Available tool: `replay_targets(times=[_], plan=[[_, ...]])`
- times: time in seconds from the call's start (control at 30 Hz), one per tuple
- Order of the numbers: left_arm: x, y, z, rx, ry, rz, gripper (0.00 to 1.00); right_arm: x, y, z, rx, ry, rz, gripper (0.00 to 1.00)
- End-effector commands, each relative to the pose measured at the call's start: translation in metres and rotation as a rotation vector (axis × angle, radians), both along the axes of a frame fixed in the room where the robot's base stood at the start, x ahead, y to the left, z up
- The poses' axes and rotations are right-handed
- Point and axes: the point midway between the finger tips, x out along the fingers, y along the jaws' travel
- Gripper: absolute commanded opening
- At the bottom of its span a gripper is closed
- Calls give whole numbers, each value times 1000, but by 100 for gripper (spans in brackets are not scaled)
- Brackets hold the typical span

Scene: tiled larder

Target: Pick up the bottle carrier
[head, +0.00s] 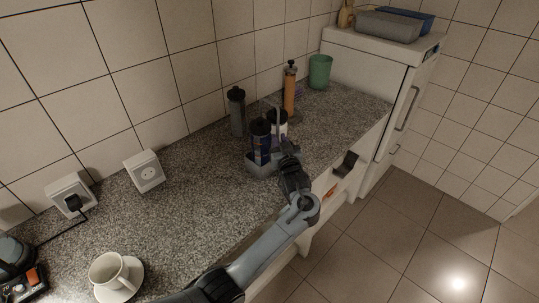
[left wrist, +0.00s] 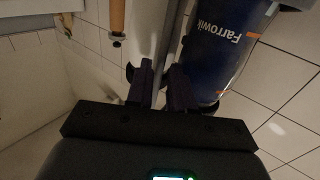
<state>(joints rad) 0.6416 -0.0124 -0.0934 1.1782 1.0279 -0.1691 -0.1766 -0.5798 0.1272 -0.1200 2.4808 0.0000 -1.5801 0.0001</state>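The bottle carrier (head: 262,168) is a grey tray on the speckled counter, with a thin upright grey handle (head: 278,122). It holds a dark blue bottle (head: 260,146) and a white container (head: 283,128). My left gripper (head: 286,151) is at the carrier's right side, partly hiding it. In the left wrist view, the two fingers (left wrist: 160,88) are close together with a narrow grey upright of the carrier between them. The blue bottle (left wrist: 222,45), with upside-down lettering, is beside the right finger there. The carrier appears to rest on the counter. My right gripper is in neither view.
A dark bottle (head: 237,112) stands behind the carrier. An orange mill (head: 290,92) and a green cup (head: 320,72) stand farther back. A white cup (head: 107,270) on a saucer (head: 128,285) is at the near left. The counter left of the carrier is clear.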

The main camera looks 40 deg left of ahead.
Motion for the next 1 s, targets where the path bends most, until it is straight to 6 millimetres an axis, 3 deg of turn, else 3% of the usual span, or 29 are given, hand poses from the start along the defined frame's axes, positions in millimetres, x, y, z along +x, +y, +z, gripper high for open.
replay_targets(times=[0.4, 0.57, 1.0], plan=[[8, 10, 0, -1, 1, -1, 22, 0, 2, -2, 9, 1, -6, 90], [8, 10, 0, -1, 1, -1, 0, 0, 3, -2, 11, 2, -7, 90], [8, 10, 0, -1, 1, -1, 0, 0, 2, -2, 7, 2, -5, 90]])
